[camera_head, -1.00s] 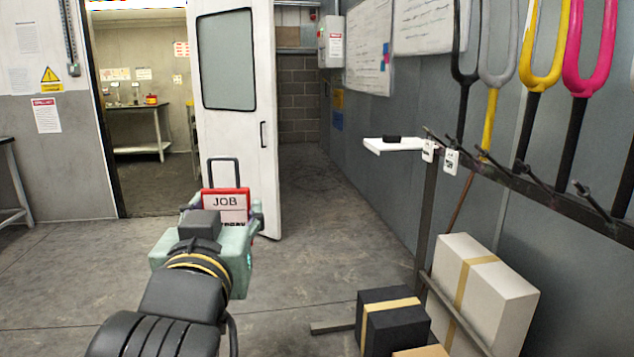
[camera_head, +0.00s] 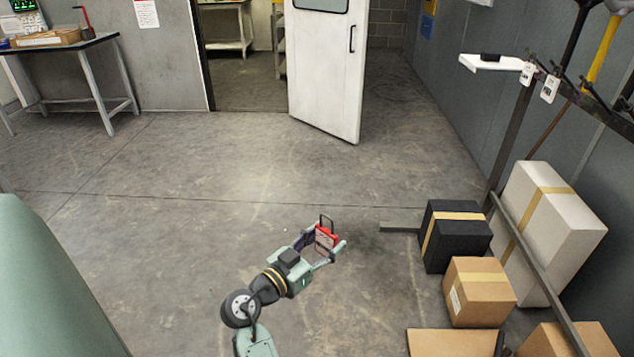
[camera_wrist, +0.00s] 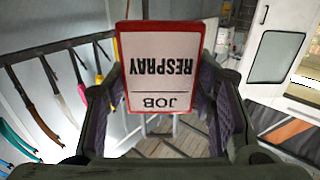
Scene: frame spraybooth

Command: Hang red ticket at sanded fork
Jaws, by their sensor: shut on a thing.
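The red ticket (camera_head: 327,238) is in my gripper (camera_head: 322,243), held above open floor in the head view. It is a red-framed white card with a wire loop at its top. In the wrist view the ticket (camera_wrist: 165,68) is upside down and reads JOB and RESPRAY. My gripper (camera_wrist: 163,100) is shut on it, with a dark pad on each side. In the head view, a fork with a yellow stem (camera_head: 603,42) hangs at the upper right; only a bit of grey shows above the yellow. A black stem (camera_head: 574,35) hangs beside it.
Below are a black box (camera_head: 455,245), a white box (camera_head: 550,230) and cardboard boxes (camera_head: 480,293). Several coloured forks (camera_wrist: 38,105) show in the wrist view. The middle floor is clear.

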